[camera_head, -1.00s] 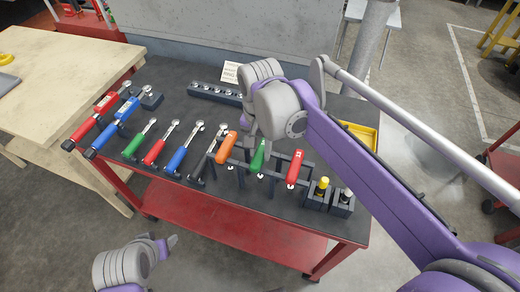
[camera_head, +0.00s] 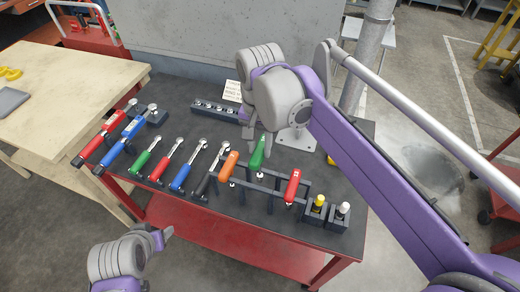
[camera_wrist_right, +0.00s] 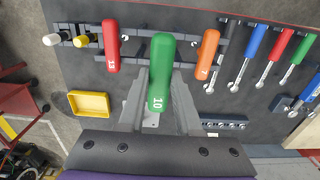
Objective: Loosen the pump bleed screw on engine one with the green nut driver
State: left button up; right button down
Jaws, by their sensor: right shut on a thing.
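The green nut driver (camera_head: 261,153), marked 10 in the right wrist view (camera_wrist_right: 160,72), is in my right gripper (camera_head: 257,133). The two fingers close on its handle from both sides, also in the right wrist view (camera_wrist_right: 159,105). The handle is roughly upright and stands higher than its neighbours, above the rack (camera_head: 262,183). Its shaft tip is not clear. My left gripper (camera_head: 163,238) is low at the left, away from the table; its jaw opening is unclear. Neither engine one nor the bleed screw is in view.
An orange driver (camera_head: 228,165) and a red driver (camera_head: 292,186) stand in the rack on either side. Several ratchets and torque wrenches lie to the left on the dark tabletop (camera_head: 190,125). Yellow and white drivers stand at the right. A yellow tray (camera_wrist_right: 90,103) lies near the table's side.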

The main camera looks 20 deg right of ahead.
aim_at(260, 149)
jog(key=shift+r, duration=2.45)
